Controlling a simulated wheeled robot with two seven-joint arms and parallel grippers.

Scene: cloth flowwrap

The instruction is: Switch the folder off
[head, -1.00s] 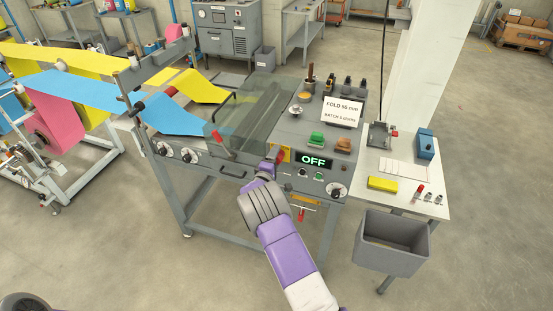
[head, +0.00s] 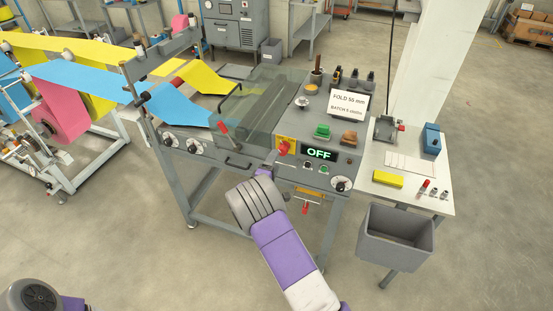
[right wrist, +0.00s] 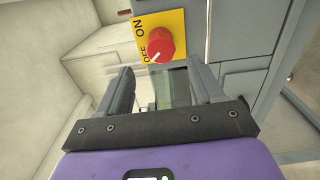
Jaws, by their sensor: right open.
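The folder (head: 262,105) is a grey machine with a clear cover and a control panel. Its display (head: 319,154) reads OFF in green. A red rotary knob (head: 283,148) sits on a yellow plate at the panel's front left. In the right wrist view, the knob (right wrist: 160,44) has its white mark pointing down-left, by the printed OFF. My right gripper (head: 265,172) is just in front of and below the knob, apart from it. In the wrist view, its fingers (right wrist: 163,88) are spread with nothing between them.
A white side table (head: 408,170) with a yellow block (head: 388,179) and a blue item stands right of the folder. A grey bin (head: 396,238) is below it. Coloured cloth webs (head: 90,82) feed in from the left. The front floor is clear.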

